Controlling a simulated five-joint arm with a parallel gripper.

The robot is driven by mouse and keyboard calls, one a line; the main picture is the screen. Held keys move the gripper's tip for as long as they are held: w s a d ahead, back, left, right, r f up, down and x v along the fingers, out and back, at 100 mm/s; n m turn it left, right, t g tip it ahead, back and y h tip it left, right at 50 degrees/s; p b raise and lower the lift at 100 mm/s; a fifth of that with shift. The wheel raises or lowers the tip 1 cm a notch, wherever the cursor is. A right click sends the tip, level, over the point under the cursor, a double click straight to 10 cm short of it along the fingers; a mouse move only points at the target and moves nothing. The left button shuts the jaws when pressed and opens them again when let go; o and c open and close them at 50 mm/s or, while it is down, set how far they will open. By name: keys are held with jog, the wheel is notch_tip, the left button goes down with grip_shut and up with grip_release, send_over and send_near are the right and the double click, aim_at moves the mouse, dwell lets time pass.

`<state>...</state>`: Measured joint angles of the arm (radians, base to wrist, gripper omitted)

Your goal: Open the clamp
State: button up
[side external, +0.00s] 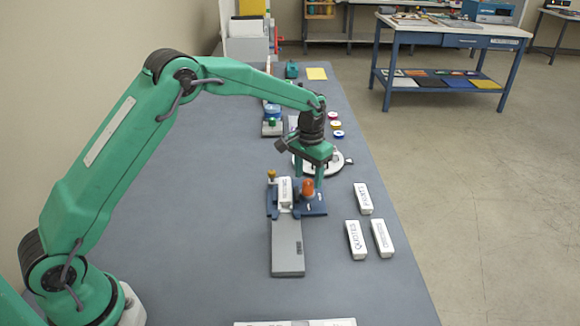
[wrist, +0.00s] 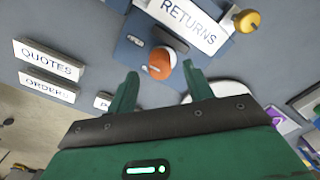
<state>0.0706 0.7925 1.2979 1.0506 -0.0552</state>
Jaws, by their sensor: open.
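The clamp has a blue base (side external: 314,206) with an orange knob (side external: 308,187) on its right and a small yellow knob (side external: 271,175) at its left. A white block sits in its middle, lettered RETURNS (wrist: 186,22) in the wrist view. My gripper (side external: 307,172) is open, pointing down just over the orange knob. In the wrist view the orange knob (wrist: 161,63) shows between or just beyond my two fingertips (wrist: 160,71). I cannot tell whether either finger touches it. The yellow knob (wrist: 246,20) is at upper right there.
A grey bar (side external: 288,250) runs from the clamp toward the near edge. Several white label blocks lie to its right, including QUOTES (side external: 355,240). A round white plate (side external: 333,160) lies behind my gripper. The table's left side is clear.

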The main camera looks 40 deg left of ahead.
aim_at(308, 182)
jog(key=shift+r, duration=2.35)
jog(key=shift+s+r, duration=0.1)
jog(key=shift+r, duration=0.05)
jog(key=s+a+r+t, duration=0.3)
jog(key=s+r, duration=1.2)
jog(key=s, duration=0.1)
jog(key=s+a+f+t, duration=0.1)
jog(key=s+t, duration=0.1)
jog(key=s, duration=1.6)
jog(key=shift+s+f+t, duration=0.2)
jog(key=shift+s+t, duration=0.05)
jog(key=shift+t, duration=0.05)
